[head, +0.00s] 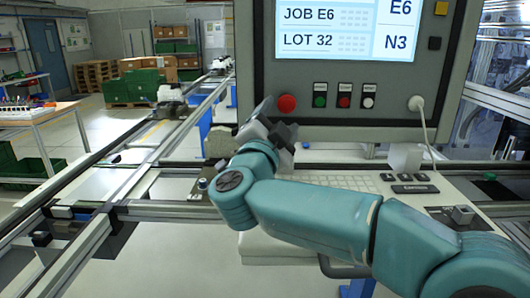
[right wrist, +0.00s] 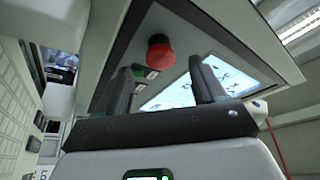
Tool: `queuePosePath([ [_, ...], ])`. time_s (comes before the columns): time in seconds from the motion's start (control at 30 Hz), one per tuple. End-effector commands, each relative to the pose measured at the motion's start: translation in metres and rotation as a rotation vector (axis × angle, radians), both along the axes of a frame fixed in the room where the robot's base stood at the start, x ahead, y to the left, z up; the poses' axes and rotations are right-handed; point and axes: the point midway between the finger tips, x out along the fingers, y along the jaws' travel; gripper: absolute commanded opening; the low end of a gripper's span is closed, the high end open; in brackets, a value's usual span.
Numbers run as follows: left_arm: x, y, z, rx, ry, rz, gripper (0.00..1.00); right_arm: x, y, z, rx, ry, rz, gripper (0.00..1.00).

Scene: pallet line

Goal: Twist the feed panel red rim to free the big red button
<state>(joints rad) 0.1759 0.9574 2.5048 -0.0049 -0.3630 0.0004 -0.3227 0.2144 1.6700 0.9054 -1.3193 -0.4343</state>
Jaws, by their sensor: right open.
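The big red button (head: 287,104) sits at the lower left of the grey feed panel (head: 340,118), under the screen. In the right wrist view the red button (right wrist: 160,50) appears beyond and between the fingertips, with a dark base behind its red head. I cannot make out a separate red rim. My right gripper (head: 275,120) is just below and left of the button in the head view. In the right wrist view the right gripper (right wrist: 161,68) is open and empty, its two dark fingers apart and not visibly touching the button. My left gripper is out of view.
Green (head: 320,95), red (head: 344,95) and white (head: 368,96) small buttons sit right of the big one. A white cable plug (head: 416,103) hangs further right. A keyboard (head: 340,180) lies below. Conveyor rails (head: 150,165) run along the left.

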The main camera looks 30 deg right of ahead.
Motion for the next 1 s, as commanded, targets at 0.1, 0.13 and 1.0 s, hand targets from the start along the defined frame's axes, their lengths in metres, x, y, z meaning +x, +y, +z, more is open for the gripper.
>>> queuePosePath([
  [0.1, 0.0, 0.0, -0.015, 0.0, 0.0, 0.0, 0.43, -0.022, 0.026, -0.013, 0.0, -0.001, 0.005, 0.69],
  [0.13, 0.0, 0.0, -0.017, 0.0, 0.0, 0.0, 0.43, -0.027, 0.032, -0.015, -0.001, -0.002, 0.006, 0.69],
  [1.0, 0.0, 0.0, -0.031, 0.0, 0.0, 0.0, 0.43, -0.073, 0.081, -0.029, 0.0, -0.001, -0.002, 0.69],
])
